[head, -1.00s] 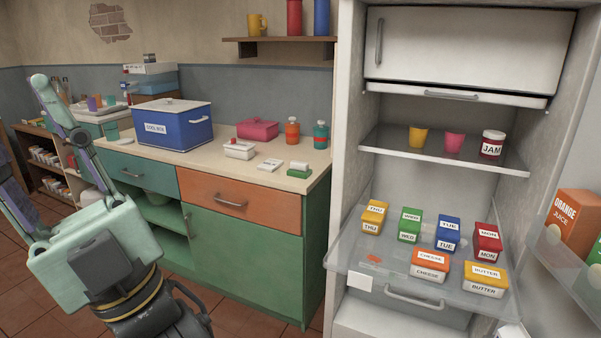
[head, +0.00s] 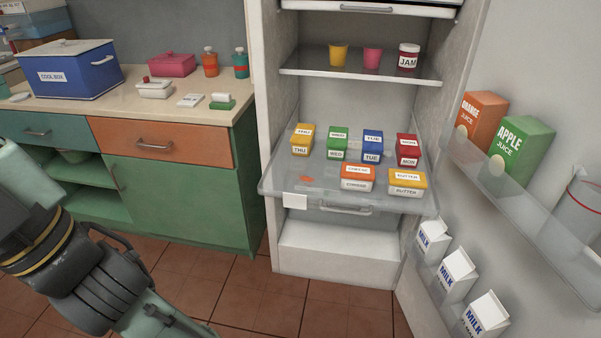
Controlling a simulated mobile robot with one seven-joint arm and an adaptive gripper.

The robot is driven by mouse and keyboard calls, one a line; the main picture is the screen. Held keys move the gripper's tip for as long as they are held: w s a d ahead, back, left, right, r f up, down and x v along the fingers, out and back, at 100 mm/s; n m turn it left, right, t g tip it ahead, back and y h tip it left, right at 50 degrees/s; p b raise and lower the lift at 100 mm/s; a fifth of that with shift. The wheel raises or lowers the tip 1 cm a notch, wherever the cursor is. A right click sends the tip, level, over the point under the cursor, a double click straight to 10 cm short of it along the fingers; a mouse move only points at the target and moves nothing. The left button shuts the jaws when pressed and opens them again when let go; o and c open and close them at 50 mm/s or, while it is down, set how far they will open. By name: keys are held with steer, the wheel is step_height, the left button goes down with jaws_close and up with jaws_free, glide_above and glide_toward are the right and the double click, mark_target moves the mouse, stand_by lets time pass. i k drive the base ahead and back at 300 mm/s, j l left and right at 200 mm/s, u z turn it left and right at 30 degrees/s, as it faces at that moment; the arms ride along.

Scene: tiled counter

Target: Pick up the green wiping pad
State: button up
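The green wiping pad (head: 223,105) lies on the counter (head: 130,108) near its right front corner, close to the fridge. Something small and white sits on top of the pad or just behind it; I cannot tell which. Nothing of mine touches the pad. My arm crosses the lower left of the head view, well below and left of the pad. My gripper's fingers are not in view.
A small white labelled item (head: 190,101) lies left of the pad.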

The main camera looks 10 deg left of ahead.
mark_target(220, 100)
steer(key=i+j+u, duration=0.6)
steer(key=i+u, duration=0.15)
steer(key=i, duration=0.2)
steer(key=i+u, duration=0.35)
steer(key=i, duration=0.2)
steer(key=i+l, duration=0.35)
steer(key=i+j+u, duration=0.05)
